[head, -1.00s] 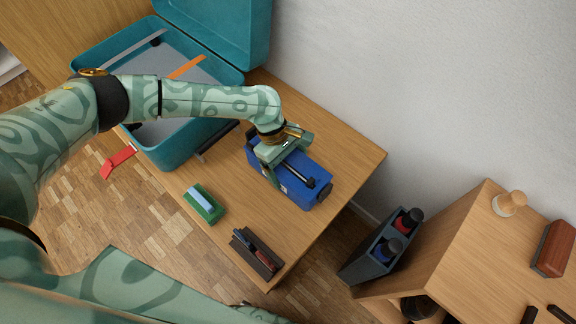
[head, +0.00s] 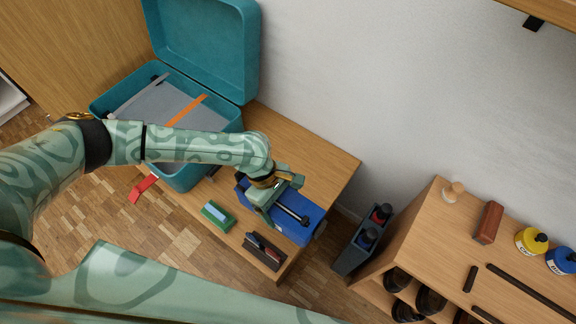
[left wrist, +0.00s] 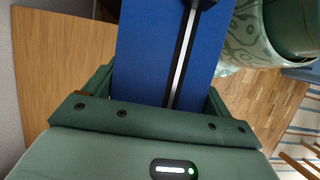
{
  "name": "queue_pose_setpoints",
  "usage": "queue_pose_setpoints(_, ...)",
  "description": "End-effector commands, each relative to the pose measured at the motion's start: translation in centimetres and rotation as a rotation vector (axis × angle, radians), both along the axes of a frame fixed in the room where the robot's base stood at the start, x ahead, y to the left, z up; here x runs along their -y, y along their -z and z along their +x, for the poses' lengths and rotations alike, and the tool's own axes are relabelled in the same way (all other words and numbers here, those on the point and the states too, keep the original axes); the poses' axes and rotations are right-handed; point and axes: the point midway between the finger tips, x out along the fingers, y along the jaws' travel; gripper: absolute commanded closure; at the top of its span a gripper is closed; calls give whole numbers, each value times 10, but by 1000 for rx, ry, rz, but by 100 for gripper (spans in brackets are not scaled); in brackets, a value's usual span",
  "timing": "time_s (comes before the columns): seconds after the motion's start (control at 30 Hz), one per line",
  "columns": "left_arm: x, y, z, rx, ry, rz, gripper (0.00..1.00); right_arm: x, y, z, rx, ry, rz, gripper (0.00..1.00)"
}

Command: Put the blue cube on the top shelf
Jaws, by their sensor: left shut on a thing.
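The blue thing (head: 298,233) is a long box with a black bar and knobs rather than a plain cube. My left gripper (head: 277,208) is shut on it from above, over the right part of the wooden table. The box's right end overlaps the table's edge in the head view; I cannot tell whether it is clear of the tabletop. In the left wrist view the box (left wrist: 145,55) lies between the dark green fingers. A wooden shelf edge (head: 560,14) with a black bracket shows at the upper right. My right gripper is not in view.
A teal open case (head: 215,115), a green sponge (head: 217,216) and a dark tray with tools (head: 263,252) are on the table. A wooden unit (head: 425,235) at right carries a brown block (head: 487,222) and bottles (head: 531,241). A dark bottle holder (head: 350,255) stands between.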

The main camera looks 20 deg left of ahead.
Motion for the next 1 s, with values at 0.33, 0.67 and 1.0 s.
queue_pose_setpoints(0.33, -7, -2, -24, -4, 163, -2, 53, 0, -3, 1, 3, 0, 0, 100)
queue_pose_setpoints(0.67, -36, -95, -73, 10, 756, 1, 53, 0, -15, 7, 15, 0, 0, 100)
queue_pose_setpoints(1.0, -87, -265, -62, 15, 1240, 10, 53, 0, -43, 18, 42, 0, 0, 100)
